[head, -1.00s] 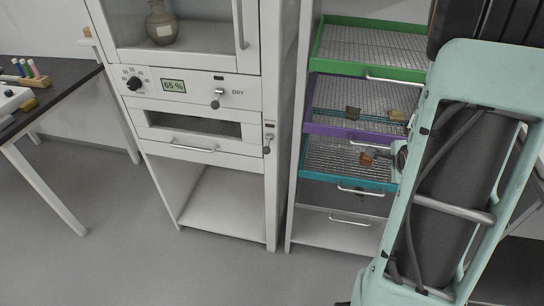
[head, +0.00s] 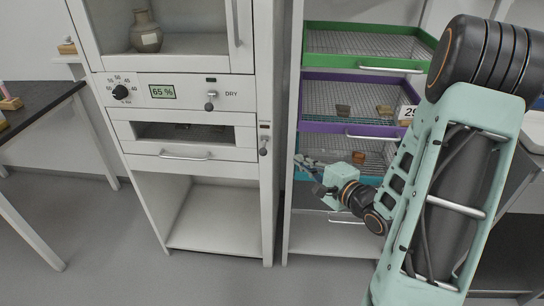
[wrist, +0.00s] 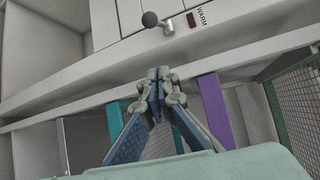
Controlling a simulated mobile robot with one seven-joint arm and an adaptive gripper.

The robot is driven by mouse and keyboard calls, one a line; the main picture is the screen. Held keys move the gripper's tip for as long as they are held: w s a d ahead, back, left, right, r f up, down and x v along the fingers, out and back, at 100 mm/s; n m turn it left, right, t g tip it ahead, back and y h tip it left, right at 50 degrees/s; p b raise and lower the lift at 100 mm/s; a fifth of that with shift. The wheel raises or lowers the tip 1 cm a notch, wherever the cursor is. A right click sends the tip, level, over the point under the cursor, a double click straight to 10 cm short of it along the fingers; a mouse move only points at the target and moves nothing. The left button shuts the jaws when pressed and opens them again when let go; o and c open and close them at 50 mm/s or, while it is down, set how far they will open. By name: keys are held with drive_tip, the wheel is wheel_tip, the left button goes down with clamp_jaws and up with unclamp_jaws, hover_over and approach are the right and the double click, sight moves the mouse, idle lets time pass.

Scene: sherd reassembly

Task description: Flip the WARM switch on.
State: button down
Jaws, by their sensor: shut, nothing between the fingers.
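The WARM switch (head: 263,146) is a small metal lever with a ball end on the narrow post right of the white cabinet's drawer. Its lever hangs downward in the head view. In the wrist view the lever (wrist: 150,19) shows at the top, beside a small dark indicator (wrist: 192,19) and the label WARM (wrist: 202,15). My gripper (head: 302,162) is to the right of the switch in the head view, apart from it. In the wrist view my gripper (wrist: 158,76) has its fingertips together and empty, below the switch with a gap between.
The DRY switch (head: 210,102) and a dial (head: 120,92) are on the panel with a 65 % display (head: 162,91). A drawer handle (head: 185,156) sticks out below. Right of the post, a rack holds green (head: 340,60), purple (head: 322,128) and teal mesh trays; sherds lie inside.

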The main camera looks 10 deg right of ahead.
sight(264, 147)
drive_tip(key=w+a+b, duration=0.1)
drive_tip(key=w+a, duration=0.1)
drive_tip(key=w+a+f+b, duration=0.1)
drive_tip(key=w, duration=0.2)
drive_tip(key=w+a+b, duration=0.2)
drive_tip(key=shift+w+a+f, duration=0.15)
drive_tip(key=shift+w+a, duration=0.1)
drive_tip(key=shift+a, duration=0.1)
drive_tip(key=shift+s+a, duration=0.35)
drive_tip(key=shift+r+p, duration=0.4)
drive_tip(key=shift+p, duration=0.3)
drive_tip(key=shift+f+g+p, duration=0.1)
drive_tip(key=shift+g+p, duration=0.2)
